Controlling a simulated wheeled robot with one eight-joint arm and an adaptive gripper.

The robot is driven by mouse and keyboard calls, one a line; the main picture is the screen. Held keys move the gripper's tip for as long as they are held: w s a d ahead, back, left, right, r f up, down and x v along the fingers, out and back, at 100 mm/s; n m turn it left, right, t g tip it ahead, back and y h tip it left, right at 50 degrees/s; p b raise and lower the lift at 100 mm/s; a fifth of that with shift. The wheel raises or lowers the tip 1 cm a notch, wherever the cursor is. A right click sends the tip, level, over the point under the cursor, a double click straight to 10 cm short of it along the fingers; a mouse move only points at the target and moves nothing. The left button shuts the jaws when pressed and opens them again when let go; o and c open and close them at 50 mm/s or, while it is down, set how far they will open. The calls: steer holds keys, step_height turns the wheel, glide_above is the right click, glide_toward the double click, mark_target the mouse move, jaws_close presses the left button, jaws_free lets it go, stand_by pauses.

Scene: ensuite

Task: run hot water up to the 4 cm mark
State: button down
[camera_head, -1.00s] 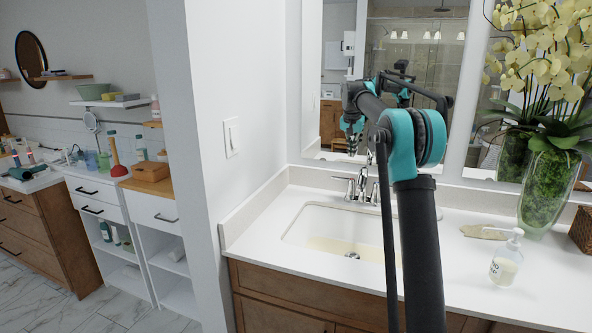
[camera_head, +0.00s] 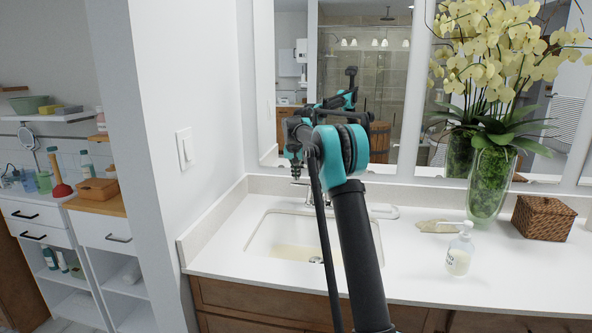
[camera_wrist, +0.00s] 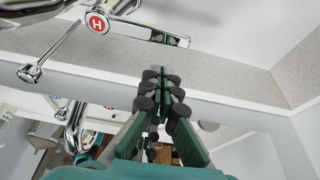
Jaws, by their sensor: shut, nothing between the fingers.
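The white sink basin (camera_head: 258,248) is set in the counter, with a pale yellowish tint over its floor; I cannot tell how deep any water is. No 4 cm mark is discernible. The chrome faucet (camera_head: 304,186) behind the basin is mostly hidden by my arm. In the wrist view a red disc marked H (camera_wrist: 97,23) sits on a chrome tap handle, with chrome lever parts (camera_wrist: 34,70) around it. My gripper (camera_wrist: 156,78) is shut and empty, apart from the handle in that picture. In the head view my gripper (camera_head: 296,175) hangs above the faucet area.
A soap bottle (camera_head: 460,252), a small tan dish (camera_head: 436,226), a vase of yellow orchids (camera_head: 490,185) and a wicker box (camera_head: 543,218) stand right of the sink. A wall (camera_head: 195,80) borders the sink's left side.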

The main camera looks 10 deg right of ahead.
mark_target(294, 184)
steer(key=shift+s+a+f, duration=0.15)
steer(key=shift+s, duration=0.4)
steer(key=shift+s+a+f, duration=0.1)
steer(key=shift+s+a, duration=0.05)
steer(key=shift+s, duration=0.4)
steer(key=shift+s+a+n, duration=0.15)
steer(key=shift+s+n, duration=0.15)
steer(key=shift+n, duration=0.3)
steer(key=shift+s+a+n+y, duration=0.25)
steer(key=shift+s+n+y, duration=0.7)
steer(key=shift+n, duration=0.65)
steer(key=shift+s, duration=0.9)
